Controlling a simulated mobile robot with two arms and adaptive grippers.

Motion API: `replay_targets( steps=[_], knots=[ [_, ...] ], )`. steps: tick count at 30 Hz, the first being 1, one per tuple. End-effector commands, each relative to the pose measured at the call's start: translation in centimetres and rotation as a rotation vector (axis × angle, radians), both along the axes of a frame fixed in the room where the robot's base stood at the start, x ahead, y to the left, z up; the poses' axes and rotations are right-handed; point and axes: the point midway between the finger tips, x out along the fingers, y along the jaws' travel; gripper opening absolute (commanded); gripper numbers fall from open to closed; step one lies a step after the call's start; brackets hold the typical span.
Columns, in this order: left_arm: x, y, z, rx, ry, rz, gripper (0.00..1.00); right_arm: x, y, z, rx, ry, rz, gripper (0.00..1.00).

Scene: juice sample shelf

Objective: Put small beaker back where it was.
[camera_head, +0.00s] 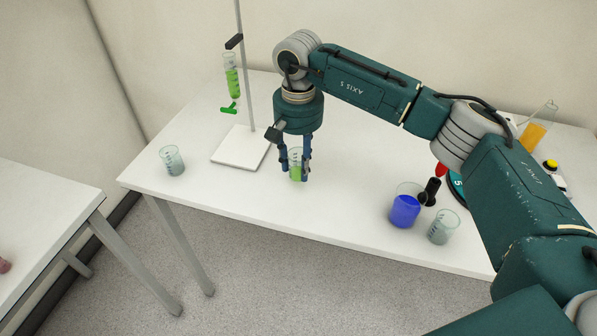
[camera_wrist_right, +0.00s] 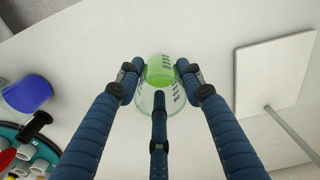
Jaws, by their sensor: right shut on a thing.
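My right gripper (camera_head: 297,165) points straight down over the white table. Its blue fingers are shut on a small beaker (camera_head: 296,172) with green liquid in it. In the right wrist view the beaker (camera_wrist_right: 160,72) sits between the three fingers of the right gripper (camera_wrist_right: 160,85), and the green liquid shows inside it. The beaker looks upright. I cannot tell whether its base touches the table. My left gripper is not in view.
A stand (camera_head: 239,148) with a green-filled burette (camera_head: 231,76) stands left of the gripper. An empty beaker (camera_head: 172,160) is at the table's left end. A blue-filled beaker (camera_head: 405,208), a clear beaker (camera_head: 443,227) and a black object (camera_head: 430,190) are right. The table's middle front is clear.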

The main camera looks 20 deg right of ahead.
Motion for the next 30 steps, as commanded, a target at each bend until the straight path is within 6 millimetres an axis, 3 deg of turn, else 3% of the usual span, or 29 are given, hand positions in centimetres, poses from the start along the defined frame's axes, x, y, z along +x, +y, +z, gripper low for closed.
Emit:
replay_targets(
  steps=[12, 23, 24, 26, 30],
  knots=[
    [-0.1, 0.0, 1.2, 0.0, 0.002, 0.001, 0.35, -0.1, 0.0, -4.5, 0.001, 0.002, -0.001, 0.09],
    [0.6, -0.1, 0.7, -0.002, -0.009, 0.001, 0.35, 0.0, 0.0, -5.1, 0.0, 0.0, 0.0, 0.09],
    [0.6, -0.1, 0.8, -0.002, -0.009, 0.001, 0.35, 0.0, 0.0, -4.9, 0.0, 0.0, 0.0, 0.43],
    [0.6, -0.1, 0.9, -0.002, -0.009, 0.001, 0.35, 0.0, 0.0, -4.9, 0.0, 0.0, 0.0, 0.55],
    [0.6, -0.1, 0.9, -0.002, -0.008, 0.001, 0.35, 0.0, 0.0, -4.9, 0.0, 0.0, 0.0, 0.56]
  ],
)
